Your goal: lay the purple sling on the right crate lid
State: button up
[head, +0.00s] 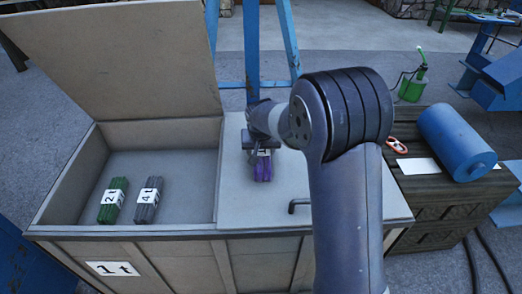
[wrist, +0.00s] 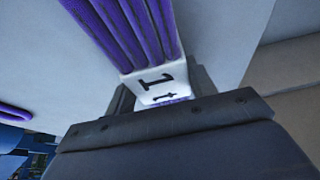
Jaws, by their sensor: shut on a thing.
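The purple sling (head: 263,171) is a folded bundle with a white band marked "1 t". My gripper (head: 262,149) is shut on it at the band, which also shows between the jaws in the wrist view (wrist: 160,85). The sling is over the closed right crate lid (head: 245,210), near its left part; I cannot tell whether it touches the lid. In the wrist view a purple strip (wrist: 14,112) shows at the left edge. My arm hides part of the lid's right side.
The crate's left compartment (head: 170,203) is open, its lid (head: 115,55) raised. It holds a green sling (head: 113,200) marked 2 t and a grey one (head: 149,200) marked 4 t. A dark crate (head: 440,212) with a blue cylinder (head: 455,140) stands right.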

jog(key=o, duration=1.2)
jog(key=shift+f, duration=0.1)
jog(key=shift+c, duration=0.2)
jog(key=shift+r, duration=0.35)
jog(key=p+v, duration=0.1)
jog(key=v, duration=1)
jog(key=shift+s+r, duration=0.25)
